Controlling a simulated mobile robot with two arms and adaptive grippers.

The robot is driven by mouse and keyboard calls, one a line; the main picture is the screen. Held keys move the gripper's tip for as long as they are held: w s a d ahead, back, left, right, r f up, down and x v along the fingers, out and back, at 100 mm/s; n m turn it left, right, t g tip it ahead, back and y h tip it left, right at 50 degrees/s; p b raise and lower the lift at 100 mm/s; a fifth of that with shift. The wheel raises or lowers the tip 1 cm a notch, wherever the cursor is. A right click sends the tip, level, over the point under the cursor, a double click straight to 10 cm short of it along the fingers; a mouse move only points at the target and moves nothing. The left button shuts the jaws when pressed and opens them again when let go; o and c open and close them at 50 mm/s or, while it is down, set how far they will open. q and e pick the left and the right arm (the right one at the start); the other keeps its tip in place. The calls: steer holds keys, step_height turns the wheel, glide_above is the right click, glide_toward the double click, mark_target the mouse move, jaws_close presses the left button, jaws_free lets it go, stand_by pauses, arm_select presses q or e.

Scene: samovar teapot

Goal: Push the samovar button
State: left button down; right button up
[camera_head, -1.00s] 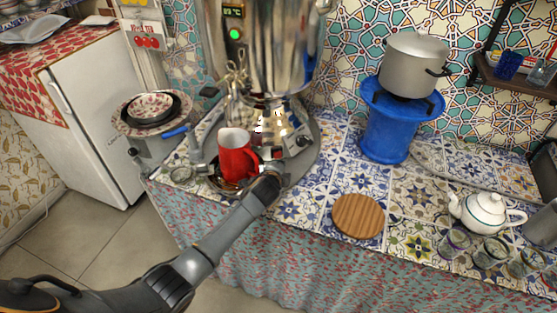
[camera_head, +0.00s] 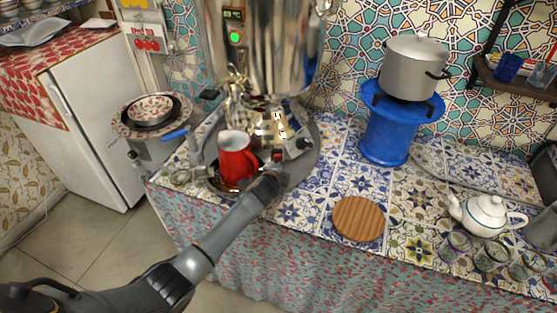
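The samovar (camera_head: 270,50) is a tall shiny metal urn at the back of the tiled counter, its top cut off by the frame. A round green lit button (camera_head: 235,37) sits on its dark control panel, below a small digital display. A red mug (camera_head: 234,157) stands upright at the samovar's lower front. My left gripper (camera_head: 271,183) is just right of the mug, at its handle side, low in front of the samovar base and well below the button. Its fingertips are hard to make out, so I cannot tell if it grips the handle. My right gripper is not in view.
A round wooden board (camera_head: 358,219) lies on the counter. A grey pot (camera_head: 414,66) sits on a blue stand (camera_head: 392,130). A white teapot (camera_head: 484,214) and several glasses stand at the right. Stacked bowls (camera_head: 151,109) are at the left. The counter's middle has free room.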

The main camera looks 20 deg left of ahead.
arm_select(q)
steer(key=shift+w+a, duration=0.1)
steer(key=shift+w, duration=0.05)
stand_by(0.5)
steer(key=shift+w+a, duration=0.15)
steer(key=shift+w, duration=0.25)
stand_by(0.4)
steer(key=shift+s+d+p, duration=0.25)
steer(key=shift+s+p, duration=0.1)
steer(key=shift+s, duration=0.2)
steer(key=shift+s+d+p, duration=0.35)
steer(key=shift+s+p, duration=0.05)
steer(key=shift+s, duration=0.15)
steer(key=shift+s+d+p, duration=0.3)
steer(key=shift+s+d, duration=0.1)
steer(key=shift+s, duration=0.25)
steer(key=shift+s+d+p, duration=0.3)
steer(key=shift+s+d, duration=0.1)
steer(key=shift+s, duration=0.3)
steer(key=shift+s+d+p, duration=0.3)
steer(key=shift+s+d, duration=0.1)
steer(key=shift+s, duration=0.25)
